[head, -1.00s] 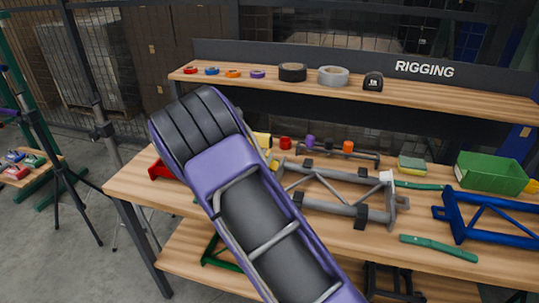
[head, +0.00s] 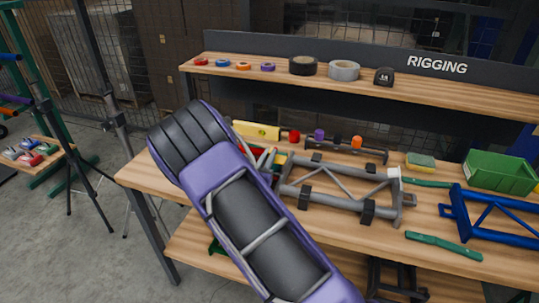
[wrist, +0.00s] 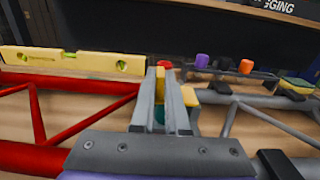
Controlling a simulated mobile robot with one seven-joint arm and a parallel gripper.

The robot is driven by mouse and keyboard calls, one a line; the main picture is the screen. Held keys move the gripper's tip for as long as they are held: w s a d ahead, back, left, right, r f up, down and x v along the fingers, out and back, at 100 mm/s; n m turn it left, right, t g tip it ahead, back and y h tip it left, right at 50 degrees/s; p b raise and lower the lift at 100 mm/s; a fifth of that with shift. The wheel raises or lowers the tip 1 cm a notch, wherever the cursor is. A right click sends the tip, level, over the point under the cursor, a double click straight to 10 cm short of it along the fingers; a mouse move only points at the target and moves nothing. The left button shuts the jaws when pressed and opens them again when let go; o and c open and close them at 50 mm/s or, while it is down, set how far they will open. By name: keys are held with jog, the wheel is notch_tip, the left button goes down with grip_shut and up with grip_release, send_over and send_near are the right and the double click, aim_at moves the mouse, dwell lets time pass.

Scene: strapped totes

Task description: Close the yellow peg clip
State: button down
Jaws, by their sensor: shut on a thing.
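In the wrist view my gripper (wrist: 163,88) reaches forward over the bench, its two grey fingers close together. A narrow yellow piece (wrist: 160,76) stands between the fingertips, and they are shut on it; it looks like part of the yellow peg clip. Another yellow piece (wrist: 207,97) shows just right of the right finger, beside the grey frame's end; I cannot tell whether it belongs to the same clip. A small green thing (wrist: 159,115) shows lower between the fingers. In the head view my arm hides most of the gripper and clip.
A red tube frame (wrist: 75,125) lies left and a grey frame (head: 335,187) with black clips lies right. A yellow level (head: 257,130) is behind. Coloured pegs, a sponge (head: 420,161), a green bin (head: 502,172), a blue frame (head: 490,215) and a green-handled tool (head: 443,246) occupy the bench.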

jog(key=shift+f, duration=0.1)
jog(key=c, duration=0.9)
grip_release()
jog(key=v, duration=1.7)
jog(key=shift+s+a, duration=0.15)
jog(key=shift+s, duration=0.05)
